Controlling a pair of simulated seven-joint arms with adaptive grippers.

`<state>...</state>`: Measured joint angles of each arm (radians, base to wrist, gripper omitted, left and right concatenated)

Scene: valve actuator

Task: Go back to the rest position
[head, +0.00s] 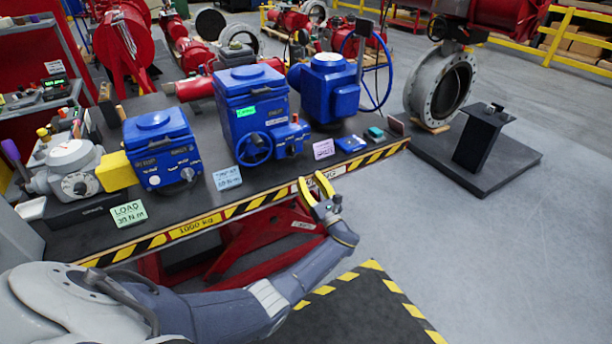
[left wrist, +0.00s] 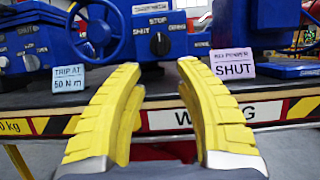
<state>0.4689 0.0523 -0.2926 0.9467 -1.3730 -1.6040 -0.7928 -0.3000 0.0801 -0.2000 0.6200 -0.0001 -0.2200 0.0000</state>
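My left gripper (head: 319,190) is in front of the table's front edge in the head view, its arm reaching in from the left. Its two yellow fingers are apart with nothing between them, as the left wrist view (left wrist: 160,105) also shows. My right gripper is in neither view. Blue valve actuators stand on the dark table: one on the left (head: 160,150), one in the middle (head: 252,110) with a small blue handwheel (head: 254,149), and one on the right (head: 328,88) with a large handwheel. The left gripper touches none of them.
Note cards stand along the table front: a green LOAD card (head: 129,214), a blue card (head: 227,178) and a lilac card (head: 323,149). The striped table edge (head: 200,224) lies just behind the gripper. A large grey flanged valve (head: 440,84) stands at right. The floor at lower right is clear.

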